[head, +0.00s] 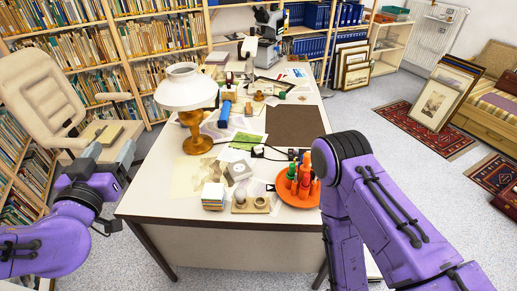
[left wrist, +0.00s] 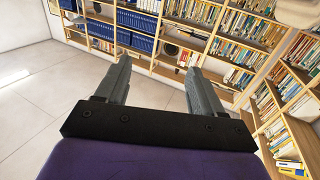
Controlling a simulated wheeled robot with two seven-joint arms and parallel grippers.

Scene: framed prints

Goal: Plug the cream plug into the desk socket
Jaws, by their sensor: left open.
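I cannot make out the cream plug for certain at this size. My left gripper (head: 108,158) is open and empty, off the desk's left side, well apart from the box. In the left wrist view its two fingers (left wrist: 157,68) are spread with nothing between them. My right arm bends at the desk's right front; its gripper is not visible.
A white-shaded lamp (head: 187,88) stands left on the desk. An orange tray (head: 298,198) with orange and green bottles sits near my right arm. A cream chair (head: 50,95) is left.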

